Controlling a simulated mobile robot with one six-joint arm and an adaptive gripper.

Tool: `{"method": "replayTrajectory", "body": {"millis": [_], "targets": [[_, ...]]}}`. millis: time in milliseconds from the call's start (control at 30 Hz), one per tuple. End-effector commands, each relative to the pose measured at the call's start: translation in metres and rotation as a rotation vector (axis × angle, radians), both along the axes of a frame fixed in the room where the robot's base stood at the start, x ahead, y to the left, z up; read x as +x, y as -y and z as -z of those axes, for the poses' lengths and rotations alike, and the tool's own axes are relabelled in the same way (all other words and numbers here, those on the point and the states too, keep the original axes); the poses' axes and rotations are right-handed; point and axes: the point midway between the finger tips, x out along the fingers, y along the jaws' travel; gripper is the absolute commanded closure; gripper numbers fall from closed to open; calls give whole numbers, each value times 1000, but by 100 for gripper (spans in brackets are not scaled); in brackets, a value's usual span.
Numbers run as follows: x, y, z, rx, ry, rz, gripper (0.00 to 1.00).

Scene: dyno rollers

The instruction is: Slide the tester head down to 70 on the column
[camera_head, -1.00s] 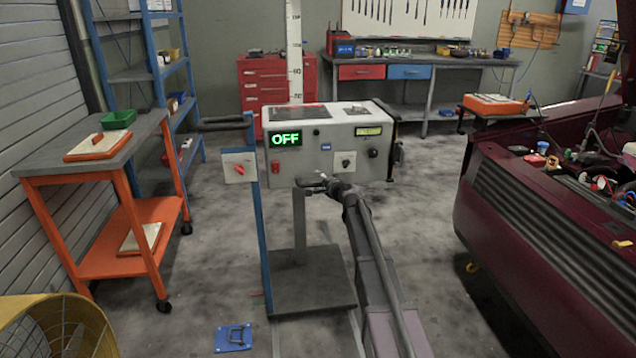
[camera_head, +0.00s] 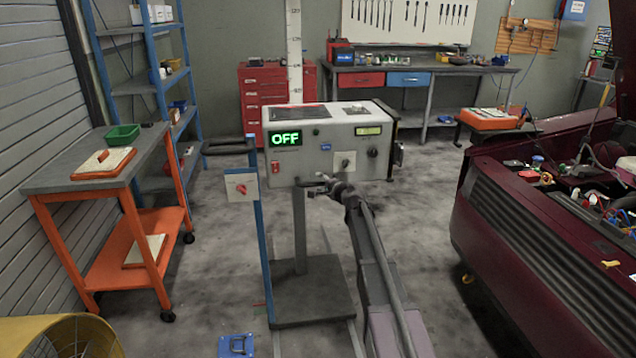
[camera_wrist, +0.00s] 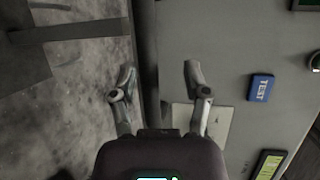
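The tester head (camera_head: 322,158) is a grey-white box with a green OFF display, a red switch and black knobs. A white column (camera_head: 293,50) with a printed scale rises behind it; its numbers are too small to read surely. My gripper (camera_head: 322,187) is at the lower front edge of the head. In the wrist view my gripper (camera_wrist: 158,78) is open, with nothing seen between its fingers. The head's face (camera_wrist: 226,60) with a blue TEST button (camera_wrist: 261,88) lies to the right of the fingers. I cannot tell whether a finger touches the head.
A blue post (camera_head: 263,265) with a black handle and a red-knobbed box stands left of the head. A dark base plate (camera_head: 315,298) lies below. An orange cart (camera_head: 108,185) is at the left, and a maroon car (camera_head: 530,230) with its engine bay exposed is at the right.

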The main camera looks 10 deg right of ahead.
Motion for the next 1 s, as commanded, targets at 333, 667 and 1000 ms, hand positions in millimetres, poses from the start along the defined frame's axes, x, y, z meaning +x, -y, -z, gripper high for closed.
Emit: {"method": "replayTrajectory", "body": {"millis": [333, 667, 1000], "targets": [[-49, 19, -9, -1, -1, 0, 41], [-89, 35, -17, 0, 0, -1, 41], [-106, 43, -20, -2, 0, -2, 41]]}}
